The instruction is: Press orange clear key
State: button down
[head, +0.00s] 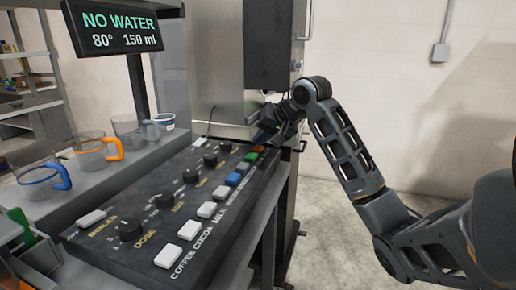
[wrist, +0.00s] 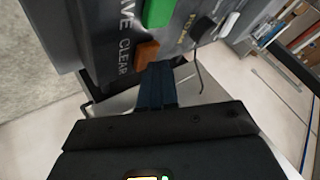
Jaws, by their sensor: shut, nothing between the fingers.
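The orange clear key (wrist: 147,53) sits at the panel's end beside the word CLEAR in the wrist view. In the head view it is a small orange patch (head: 259,148) at the far end of the control panel (head: 150,262). My gripper (wrist: 158,70) is shut and empty, its dark blue fingers pointing at the panel edge close by the orange key. Whether the tips touch the key or panel I cannot tell. In the head view my gripper (head: 262,133) is at the panel's far end, partly dark against the machine.
A green key (wrist: 160,12) is beside the orange one; blue, grey and white keys and black knobs follow. The display (head: 118,28) reads NO WATER, 80°, 150 ml. Glass cups (head: 97,150) stand on the ledge at left. A steel machine (head: 222,60) rises behind the panel.

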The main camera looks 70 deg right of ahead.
aim_at(261, 148)
jog(key=shift+f, duration=0.3)
jog(key=shift+r, duration=0.1)
dwell(0.4)
jog(key=shift+r+p, duration=0.85)
jog(key=shift+p, duration=0.1)
notch_tip(261, 148, up, 5)
jog(key=p, duration=0.5)
dwell(0.3)
